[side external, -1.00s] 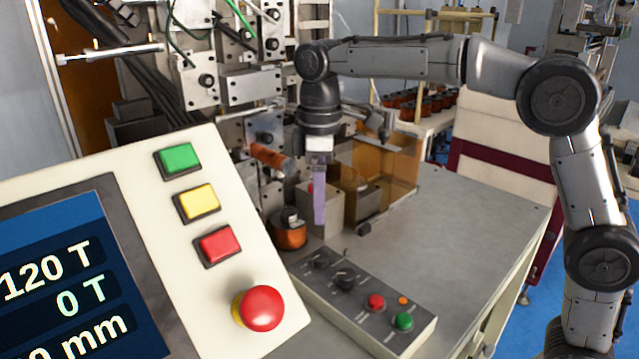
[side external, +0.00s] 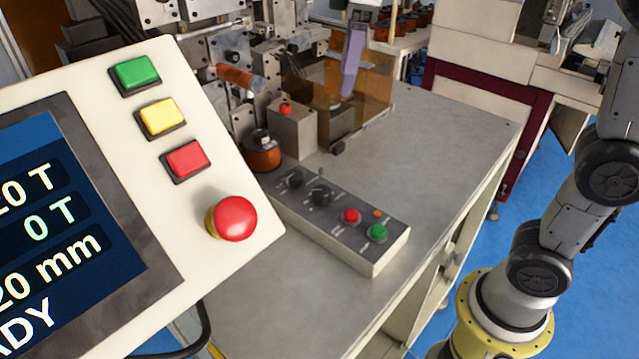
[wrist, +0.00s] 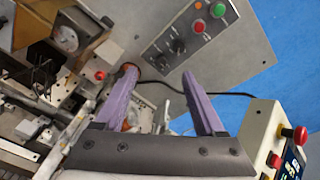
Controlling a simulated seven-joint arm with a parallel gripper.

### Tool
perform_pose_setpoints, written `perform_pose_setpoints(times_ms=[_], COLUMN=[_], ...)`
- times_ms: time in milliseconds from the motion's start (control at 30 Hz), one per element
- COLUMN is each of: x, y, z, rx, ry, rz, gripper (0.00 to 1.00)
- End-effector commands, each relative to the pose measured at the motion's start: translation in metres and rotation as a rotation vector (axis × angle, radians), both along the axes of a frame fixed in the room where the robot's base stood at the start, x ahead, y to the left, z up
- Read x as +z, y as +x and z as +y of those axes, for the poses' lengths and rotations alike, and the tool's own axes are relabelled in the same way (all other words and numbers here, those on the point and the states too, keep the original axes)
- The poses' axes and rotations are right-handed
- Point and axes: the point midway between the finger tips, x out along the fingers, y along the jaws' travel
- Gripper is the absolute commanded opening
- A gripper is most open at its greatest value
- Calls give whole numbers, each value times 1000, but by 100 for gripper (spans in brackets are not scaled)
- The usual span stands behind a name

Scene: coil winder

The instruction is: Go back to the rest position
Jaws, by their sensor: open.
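My gripper (side external: 352,62) shows at the top of the side view, its purple fingers pointing down in front of the amber guard, above the bench. In the wrist view my gripper (wrist: 165,98) has its two purple fingers spread apart with nothing between them. The coil winder (side external: 215,50) stands at the back left of the bench. A copper coil (side external: 262,158) sits at its foot, and a finger partly hides it in the wrist view.
A control box (side external: 335,222) with knobs and buttons lies on the grey bench (side external: 430,130). A large panel with a screen and a red stop button (side external: 232,218) fills the left foreground. The bench's right part is clear. An amber guard (side external: 375,98) stands at the back.

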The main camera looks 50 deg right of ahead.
Motion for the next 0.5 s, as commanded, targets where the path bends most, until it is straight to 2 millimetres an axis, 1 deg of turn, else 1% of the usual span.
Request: perform_pose_setpoints(times_ms=[33, 133, 200, 267, 300, 367, 400, 467, 500], x=[3, -1, -9, -19, -27, -41, -51, -68, -80], y=[-22, -58, -82, -102, -114, -131, -142, -156, -164], z=[-9, -23, -31, -36, -39, -43, -45, -48, -49], rx=[-35, -109, -167, -219, -253, -305, -342, -394, -428], ry=[7, 22, 35, 48, 56, 71, 80, 97, 107], rz=[-29, -82, -120, -151, -172, -199, -217, -242, -258], gripper=[72, 72, 72, 72, 72, 72, 72, 72, 72])
